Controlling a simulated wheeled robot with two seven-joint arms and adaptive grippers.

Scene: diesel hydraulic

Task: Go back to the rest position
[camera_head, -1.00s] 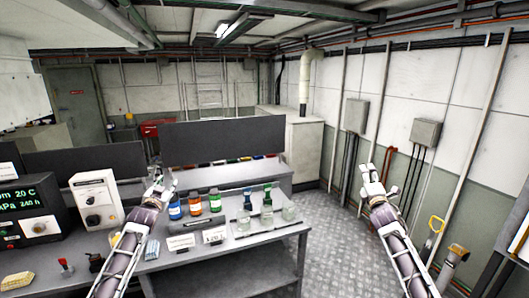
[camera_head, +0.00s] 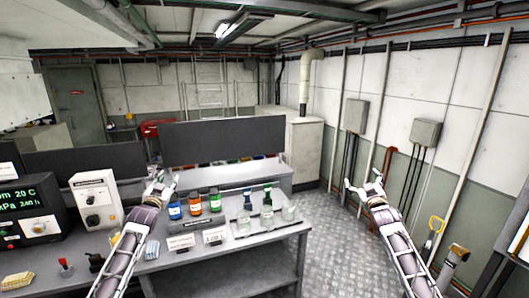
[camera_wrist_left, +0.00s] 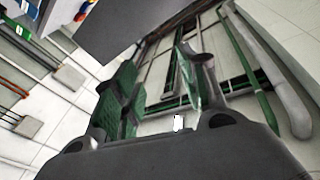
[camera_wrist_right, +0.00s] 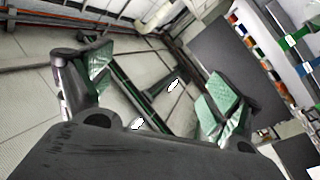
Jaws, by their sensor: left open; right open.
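My left gripper (camera_head: 161,185) is raised over the bench, left of the blue-labelled bottle (camera_head: 175,208), and holds nothing. In the left wrist view its fingers (camera_wrist_left: 160,88) stand apart with green pads and nothing between them. My right gripper (camera_head: 363,183) is raised over the floor, to the right of the bench (camera_head: 222,253). It is open and empty; in the right wrist view its fingers (camera_wrist_right: 150,90) are spread wide.
Several bottles and flasks, among them an orange-labelled bottle (camera_head: 195,204) and a flask (camera_head: 267,214), stand on the bench. A control box (camera_head: 96,200) and a display unit (camera_head: 31,212) are at the left. The chequered floor (camera_head: 340,245) right of the bench is clear.

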